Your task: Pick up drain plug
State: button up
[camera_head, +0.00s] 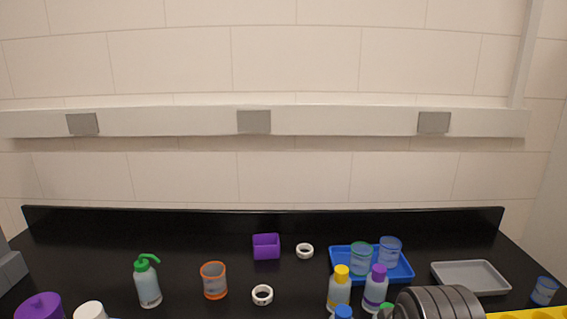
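I cannot make out a drain plug for certain in the head view. Two small white rings lie on the black counter: one ring (262,295) near the middle, the other ring (305,251) farther back beside a purple box. I cannot tell whether either is the plug. My gripper is not in view. A dark grey ribbed cylinder (440,302) at the bottom edge right of centre may be part of my arm; it hides some of the counter there.
On the black counter (200,245) stand a green-topped wash bottle (148,283), an orange-rimmed beaker (214,281), a purple box (266,247), a blue tray (404,273) with two beakers, several bottles and a grey tray (471,277). Clear counter lies left of the purple box.

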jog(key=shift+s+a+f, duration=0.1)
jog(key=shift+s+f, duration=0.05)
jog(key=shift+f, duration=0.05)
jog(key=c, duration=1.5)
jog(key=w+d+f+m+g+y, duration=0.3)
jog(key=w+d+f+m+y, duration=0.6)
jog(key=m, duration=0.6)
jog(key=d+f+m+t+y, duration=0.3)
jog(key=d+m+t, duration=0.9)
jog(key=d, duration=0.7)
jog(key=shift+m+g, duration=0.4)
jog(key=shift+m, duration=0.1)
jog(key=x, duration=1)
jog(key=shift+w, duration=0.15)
